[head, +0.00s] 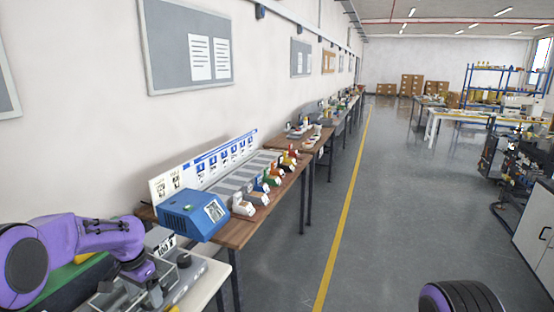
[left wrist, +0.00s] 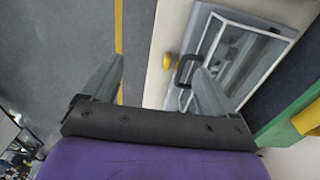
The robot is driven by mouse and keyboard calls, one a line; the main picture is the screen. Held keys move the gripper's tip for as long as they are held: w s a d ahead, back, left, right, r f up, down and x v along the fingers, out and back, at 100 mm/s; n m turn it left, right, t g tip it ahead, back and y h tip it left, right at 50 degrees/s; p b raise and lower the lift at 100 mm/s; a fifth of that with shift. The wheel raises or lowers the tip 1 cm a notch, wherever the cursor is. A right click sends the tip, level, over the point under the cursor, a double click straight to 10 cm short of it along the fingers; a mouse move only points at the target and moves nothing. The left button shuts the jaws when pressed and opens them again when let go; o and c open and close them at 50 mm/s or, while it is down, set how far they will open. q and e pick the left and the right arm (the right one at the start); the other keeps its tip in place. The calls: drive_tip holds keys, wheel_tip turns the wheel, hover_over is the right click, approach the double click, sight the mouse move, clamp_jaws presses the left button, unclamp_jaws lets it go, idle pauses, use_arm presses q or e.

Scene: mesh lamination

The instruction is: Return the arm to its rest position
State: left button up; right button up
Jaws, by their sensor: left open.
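My left arm reaches in from the left in the head view, with its purple wrist over a light worktable (head: 210,283) that holds grey equipment. In the left wrist view my left gripper (left wrist: 158,66) has its two grey fingers wide apart with nothing between them. Beyond the right finger lies a silver-framed panel (left wrist: 238,62) with a black handle (left wrist: 184,70). The fingers appear apart from these. In the head view the fingertips are hard to make out. My right gripper does not show.
A blue box machine (head: 190,216) stands on a wooden bench (head: 235,232) along the wall, with small coloured devices behind it. Open grey floor with a yellow line (head: 345,205) lies to the right. Dark equipment and a white cabinet (head: 537,235) stand at far right.

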use_arm(q)
drive_tip(key=s+d+f+n+b, duration=0.25)
drive_tip(key=s+f, duration=0.25)
drive_tip(key=f, duration=0.5)
drive_tip(key=s+d+f+n+t+b, duration=0.1)
drive_tip(key=s+d+f+n+b, duration=0.3)
drive_tip(key=f, duration=0.6)
drive_tip(key=s+f+m+b, duration=0.1)
drive_tip(key=s+f, duration=0.6)
drive_tip(key=f, duration=0.3)
drive_tip(key=s+f+n+t+y+b, duration=0.1)
drive_tip(key=s+f+n+b, duration=0.1)
drive_tip(key=s, duration=0.9)
drive_tip(key=s+a+f+n+y+b, duration=0.1)
drive_tip(key=s+f+n+y+b, duration=0.1)
drive_tip(key=s, duration=0.9)
drive_tip(key=shift+f+n+t+y+b, duration=0.3)
drive_tip(key=shift+f+n+t+b, duration=0.1)
drive_tip(key=shift+f+n+b, duration=0.55)
drive_tip(key=shift+a, duration=0.1)
